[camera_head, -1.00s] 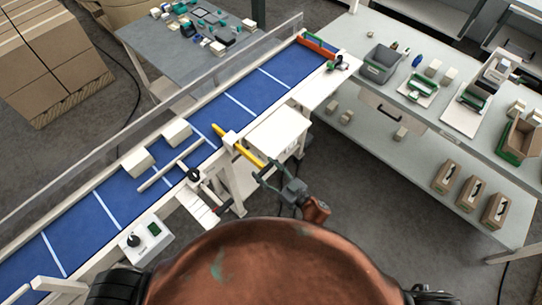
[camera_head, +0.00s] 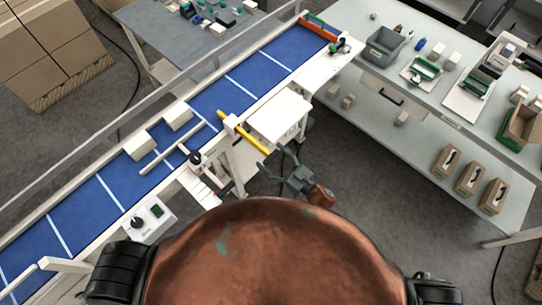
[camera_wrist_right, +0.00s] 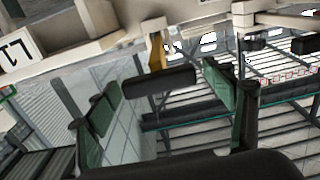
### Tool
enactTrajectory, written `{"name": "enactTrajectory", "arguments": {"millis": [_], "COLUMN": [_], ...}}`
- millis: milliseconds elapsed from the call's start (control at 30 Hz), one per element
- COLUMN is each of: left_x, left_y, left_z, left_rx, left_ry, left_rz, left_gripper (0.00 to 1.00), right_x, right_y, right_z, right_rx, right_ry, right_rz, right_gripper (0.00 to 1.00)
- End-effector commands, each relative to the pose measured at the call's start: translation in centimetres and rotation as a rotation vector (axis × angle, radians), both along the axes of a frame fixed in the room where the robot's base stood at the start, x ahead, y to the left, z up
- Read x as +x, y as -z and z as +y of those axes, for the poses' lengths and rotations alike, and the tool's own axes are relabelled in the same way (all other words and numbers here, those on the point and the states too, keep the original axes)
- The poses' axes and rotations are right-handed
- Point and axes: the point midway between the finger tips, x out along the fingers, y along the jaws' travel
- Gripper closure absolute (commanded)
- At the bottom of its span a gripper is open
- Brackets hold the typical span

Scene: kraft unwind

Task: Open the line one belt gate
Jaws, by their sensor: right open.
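The line one gate shows as a white bar (camera_head: 172,150) lying slantwise across the blue belt. A yellow lever (camera_head: 244,134) sticks out from the belt's near side, toward my right gripper (camera_head: 277,160). In the right wrist view the yellow lever (camera_wrist_right: 156,50) ends in a black grip (camera_wrist_right: 160,82). This grip appears between the green-padded fingers of my open right gripper (camera_wrist_right: 163,110); I cannot tell whether they touch it. A white plate marked L1 (camera_wrist_right: 16,52) is at the upper left there. My left gripper is out of view.
Two pale boxes, one of them here (camera_head: 140,145), sit on the blue belt (camera_head: 222,92) beside the white bar. A control box (camera_head: 148,218) stands at the belt's near edge. A workbench (camera_head: 420,120) with bins is at right.

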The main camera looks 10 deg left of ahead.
Motion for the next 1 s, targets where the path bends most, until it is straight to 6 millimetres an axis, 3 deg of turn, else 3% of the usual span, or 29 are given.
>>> {"name": "enactTrajectory", "arguments": {"millis": [267,700,1000], "left_x": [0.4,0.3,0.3], "left_y": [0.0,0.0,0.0], "left_z": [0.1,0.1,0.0], "left_rx": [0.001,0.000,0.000], "left_ry": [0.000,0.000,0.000], "left_rz": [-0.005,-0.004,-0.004], "left_gripper": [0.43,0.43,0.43], "right_x": [-0.4,-5.3,-7.0], "right_y": [0.1,0.1,0.0], "right_z": [-0.6,-7.3,-9.7], "right_rx": [-0.002,-0.003,0.001], "right_ry": [0.001,0.000,0.000], "right_rz": [0.001,0.001,0.001], "right_gripper": [0.25,0.25,0.25]}}
